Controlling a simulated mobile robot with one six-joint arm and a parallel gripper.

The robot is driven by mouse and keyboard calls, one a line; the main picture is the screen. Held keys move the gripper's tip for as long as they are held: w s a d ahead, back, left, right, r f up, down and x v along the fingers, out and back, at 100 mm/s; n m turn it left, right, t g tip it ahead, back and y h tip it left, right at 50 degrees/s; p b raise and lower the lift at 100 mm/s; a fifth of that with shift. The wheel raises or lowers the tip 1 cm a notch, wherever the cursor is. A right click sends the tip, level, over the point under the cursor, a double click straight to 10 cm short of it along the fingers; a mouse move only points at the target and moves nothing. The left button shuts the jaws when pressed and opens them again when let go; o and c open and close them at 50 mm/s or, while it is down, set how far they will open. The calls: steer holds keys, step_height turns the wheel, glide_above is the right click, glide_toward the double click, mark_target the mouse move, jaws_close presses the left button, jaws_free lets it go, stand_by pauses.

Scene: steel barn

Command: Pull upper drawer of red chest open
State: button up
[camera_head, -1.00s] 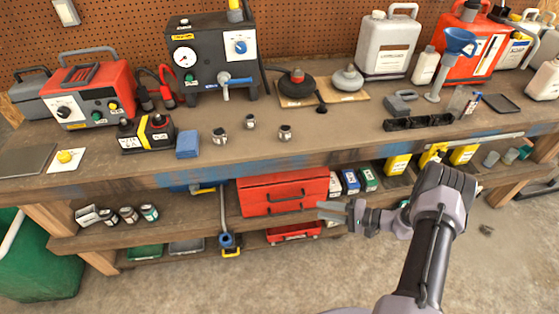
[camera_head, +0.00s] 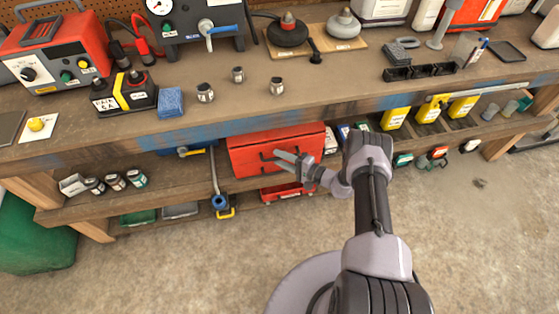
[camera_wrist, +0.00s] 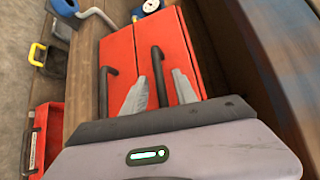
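The red chest (camera_head: 242,152) sits on the lower shelf under the workbench, with two dark bar handles on its front. Both drawers look shut. My gripper (camera_head: 284,158) is at the front of the chest, in front of its right part, and hides part of the handles. In the wrist view the chest (camera_wrist: 178,40) appears turned on its side. The upper handle (camera_wrist: 158,68) lies between the two fingertips of my open gripper (camera_wrist: 162,78). The lower handle (camera_wrist: 104,88) is outside the fingers, to the left. I cannot tell whether a finger touches the upper handle.
The bench top (camera_head: 330,95) overhangs the chest. A red open toolbox (camera_head: 287,192) is low beneath it. A blue-and-yellow tool (camera_head: 221,204) stands left of the chest. Small boxes (camera_head: 345,132) are to its right. The floor in front is clear.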

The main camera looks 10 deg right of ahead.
steer(key=shift+w+a, duration=0.25)
jaws_close()
stand_by(1.4)
